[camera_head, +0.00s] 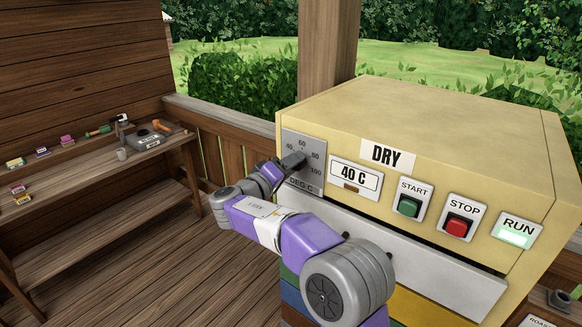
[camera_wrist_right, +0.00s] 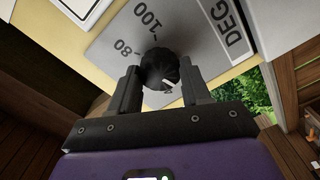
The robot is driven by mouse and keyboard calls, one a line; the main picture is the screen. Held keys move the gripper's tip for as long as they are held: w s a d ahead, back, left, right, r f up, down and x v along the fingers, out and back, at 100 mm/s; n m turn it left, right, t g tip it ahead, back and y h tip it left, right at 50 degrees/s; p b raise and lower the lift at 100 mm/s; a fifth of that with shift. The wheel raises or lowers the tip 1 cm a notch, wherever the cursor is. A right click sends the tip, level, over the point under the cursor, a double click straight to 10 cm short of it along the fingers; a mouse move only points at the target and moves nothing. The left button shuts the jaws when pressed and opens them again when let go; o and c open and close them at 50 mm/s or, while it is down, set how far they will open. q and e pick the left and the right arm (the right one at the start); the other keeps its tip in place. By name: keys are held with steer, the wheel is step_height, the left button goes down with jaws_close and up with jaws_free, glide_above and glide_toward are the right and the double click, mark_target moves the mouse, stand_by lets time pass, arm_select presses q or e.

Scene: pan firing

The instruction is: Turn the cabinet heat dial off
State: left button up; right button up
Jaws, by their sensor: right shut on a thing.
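The yellow drying cabinet (camera_head: 430,110) stands at the right in the head view. Its grey dial plate (camera_head: 314,183) carries marks for 40, 60, 80 and 100 and the words DEG C. The black heat dial (camera_wrist_right: 159,69) sits between the fingers of my right gripper (camera_wrist_right: 160,86) in the right wrist view. The fingers are shut on it. In the head view my right gripper (camera_head: 285,165) reaches the plate from the left and covers most of the dial. The display (camera_head: 354,178) reads 40 C. My left gripper is not in view.
The cabinet front also has a green START button (camera_head: 408,206), a red STOP button (camera_head: 459,226) and a lit RUN lamp (camera_head: 514,236). A white drawer front (camera_head: 420,255) lies below. A wooden bench (camera_head: 85,165) with small items stands at the left.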

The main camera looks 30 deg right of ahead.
steer(key=shift+n, duration=1.3)
steer(key=o, duration=1.1)
steer(key=shift+c, duration=0.2)
steer(key=shift+a, duration=0.1)
steer(key=b+v, duration=0.1)
steer(key=v, duration=0.6)
steer(key=shift+a, duration=0.2)
steer(key=shift+s+f+n, duration=0.1)
steer(key=shift+n, duration=0.2)
